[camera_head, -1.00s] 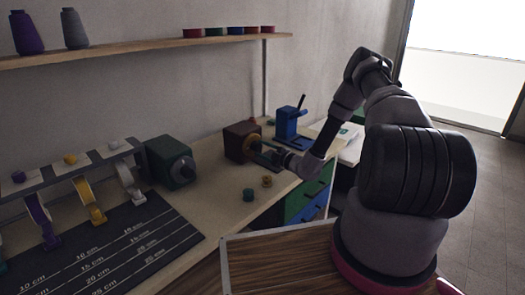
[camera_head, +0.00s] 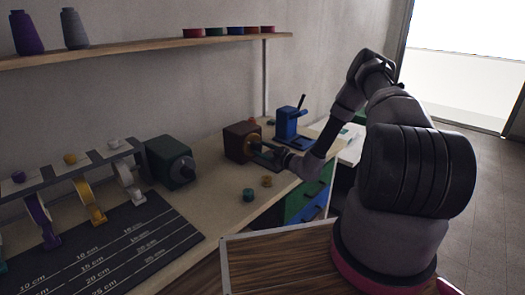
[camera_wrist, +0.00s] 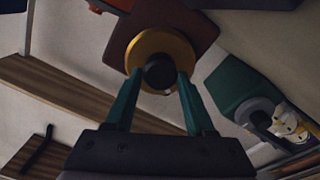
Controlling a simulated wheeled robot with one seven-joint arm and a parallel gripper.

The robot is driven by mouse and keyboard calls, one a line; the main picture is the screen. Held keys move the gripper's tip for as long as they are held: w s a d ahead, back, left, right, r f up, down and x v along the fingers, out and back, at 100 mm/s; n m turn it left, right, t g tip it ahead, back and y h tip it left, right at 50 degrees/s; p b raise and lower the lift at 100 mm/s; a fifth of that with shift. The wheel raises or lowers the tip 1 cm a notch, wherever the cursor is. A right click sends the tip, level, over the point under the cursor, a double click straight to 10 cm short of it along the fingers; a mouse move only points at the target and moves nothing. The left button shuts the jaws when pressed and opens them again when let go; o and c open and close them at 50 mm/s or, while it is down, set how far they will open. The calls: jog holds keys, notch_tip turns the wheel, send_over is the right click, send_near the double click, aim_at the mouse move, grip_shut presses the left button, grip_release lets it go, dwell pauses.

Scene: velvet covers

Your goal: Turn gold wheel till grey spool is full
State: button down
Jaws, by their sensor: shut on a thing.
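The gold wheel (camera_wrist: 150,43) is on the front of a dark red-brown box (camera_head: 240,142) on the bench. A dark round knob (camera_wrist: 160,73) stands out in front of the wheel in the wrist view. My gripper (camera_wrist: 160,78) has its two teal fingers on either side of this knob, shut on the wheel's knob. In the head view my gripper (camera_head: 268,155) reaches the box from the right, and the fingers partly cover the wheel. A grey thread cone (camera_head: 75,29) stands on the shelf. I cannot make out a grey spool on the box, nor how full it is.
A green box with a grey wheel (camera_head: 169,162) stands left of the brown box. A blue device (camera_head: 291,125) stands behind right. The shelf (camera_head: 150,50) runs above.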

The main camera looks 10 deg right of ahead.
jog(key=shift+d+f, duration=0.1)
dwell(0.3)
jog(key=shift+c, duration=1.2)
grip_release()
jog(key=v, duration=1)
jog(key=shift+s+d, duration=0.2)
jog(key=shift+s, duration=0.15)
